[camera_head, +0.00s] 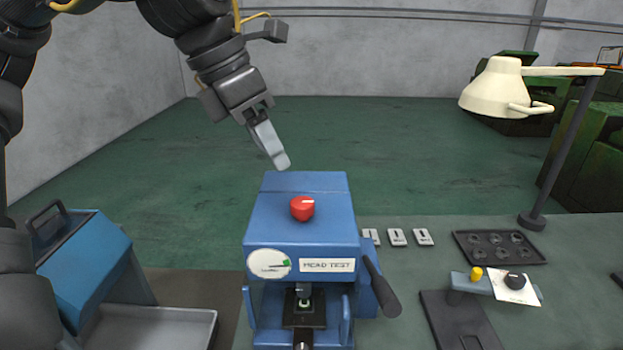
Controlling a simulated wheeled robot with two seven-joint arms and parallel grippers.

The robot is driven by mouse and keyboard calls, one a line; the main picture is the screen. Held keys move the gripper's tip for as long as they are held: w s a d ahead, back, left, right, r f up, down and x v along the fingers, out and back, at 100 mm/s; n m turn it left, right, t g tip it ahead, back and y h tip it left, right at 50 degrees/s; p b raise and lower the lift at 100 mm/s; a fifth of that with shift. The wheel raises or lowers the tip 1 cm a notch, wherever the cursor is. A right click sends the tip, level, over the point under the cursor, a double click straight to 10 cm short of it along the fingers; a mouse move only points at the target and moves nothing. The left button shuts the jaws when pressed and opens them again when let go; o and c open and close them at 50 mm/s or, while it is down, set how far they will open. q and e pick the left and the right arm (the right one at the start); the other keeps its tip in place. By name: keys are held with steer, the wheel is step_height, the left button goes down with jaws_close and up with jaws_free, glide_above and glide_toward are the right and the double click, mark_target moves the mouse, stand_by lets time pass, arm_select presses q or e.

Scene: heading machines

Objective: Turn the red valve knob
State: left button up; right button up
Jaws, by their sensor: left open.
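The red valve knob (302,208) sits on the sloping upper face of the blue test machine (298,190), with a light pointer mark on it. My right gripper is not in view.
A black lever (383,288) sticks out at the machine's right side. A blue box (85,262) and a grey tray (150,328) stand at left. At right are white switches (397,237), a black tray (499,236), a small fixture (487,285) and a lamp (499,88).

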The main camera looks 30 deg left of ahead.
mark_target(303, 203)
arm_select(q)
steer(key=x, duration=1.1)
steer(key=c, duration=1)
steer(key=shift+n+b, duration=0.35)
steer(key=shift+n, duration=0.05)
steer(key=n, duration=0.2)
steer(key=n+t+y, duration=0.1)
steer(key=shift+d+r+n+y, duration=0.1)
steer(key=shift+d+n+y, duration=0.05)
steer(key=shift+n+y, duration=0.2)
steer(key=n+y, duration=0.1)
steer(key=n, duration=0.3)
steer(key=shift+d+n+y, duration=0.15)
steer(key=shift+n+y, duration=0.2)
steer(key=n, duration=0.2)
steer(key=n+y, duration=0.1)
steer(key=n, duration=0.1)
steer(key=shift+d+y+b, duration=0.15)
steer(key=shift+y+b, duration=0.15)
steer(key=shift+b, duration=0.05)
steer(key=n+g+y, duration=0.1)
steer(key=n, duration=0.3)
steer(key=shift+d+n, duration=0.15)
steer(key=shift+n, duration=0.15)
steer(key=shift+w+y, duration=0.1)
steer(key=shift+y, duration=0.2)
